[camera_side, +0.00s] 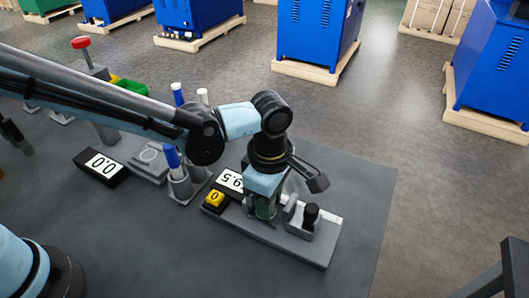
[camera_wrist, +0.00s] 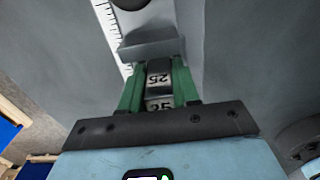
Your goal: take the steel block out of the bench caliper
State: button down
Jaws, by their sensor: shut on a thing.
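The bench caliper (camera_side: 290,243) is a grey bar on the table, with a display and a yellow zero button at its left end. Its sliding jaw with a black knob (camera_side: 311,213) stands right of my gripper (camera_side: 265,207). The gripper points down over the bar, its green fingers low beside the jaw. In the wrist view, the fingers (camera_wrist: 157,72) are shut on the steel block (camera_wrist: 158,80), marked 25. The grey jaw (camera_wrist: 152,48) is close beyond it. I cannot tell whether block and jaw touch. The side view hides the block behind the fingers.
A pen cup (camera_side: 181,187) with a blue marker stands left of the caliper. Another display (camera_side: 101,165) reading 0.0 and a grey block-like device (camera_side: 150,160) lie farther left. The table (camera_side: 365,190) is clear to the right, up to its edge.

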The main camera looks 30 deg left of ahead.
jog(key=shift+d, duration=0.2)
jog(key=shift+r, duration=4.05)
